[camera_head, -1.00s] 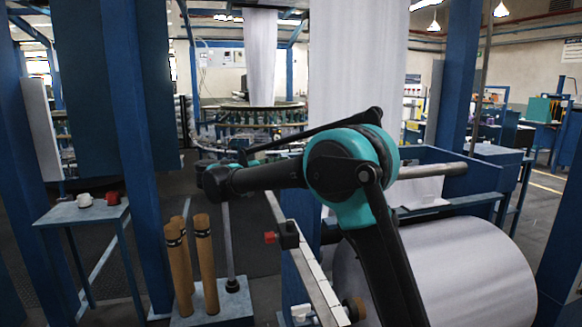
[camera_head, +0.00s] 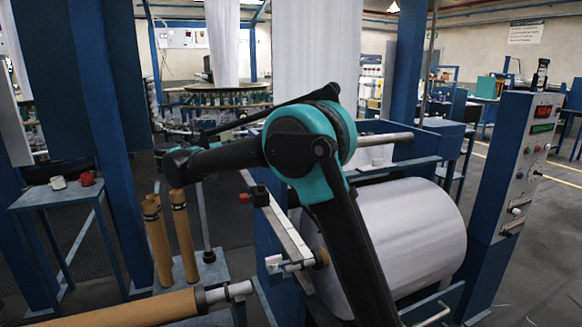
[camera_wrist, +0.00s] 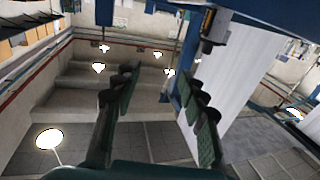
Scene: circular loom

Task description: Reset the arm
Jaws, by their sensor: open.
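My gripper (camera_wrist: 165,110) shows in the wrist view with its two dark green fingers spread apart and nothing between them. That view looks toward the ceiling lamps and a hanging white fabric sheet (camera_wrist: 245,80) to the right of the fingers. In the head view my black and teal arm is folded across the middle, in front of the loom. The gripper itself cannot be made out there.
A large white fabric roll (camera_head: 405,235) lies behind my arm. A control panel post (camera_head: 520,160) stands at the right. Brown tubes (camera_head: 158,240) stand upright at the left, and another tube (camera_head: 130,310) lies in front. A small table (camera_head: 60,195) holds two spools.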

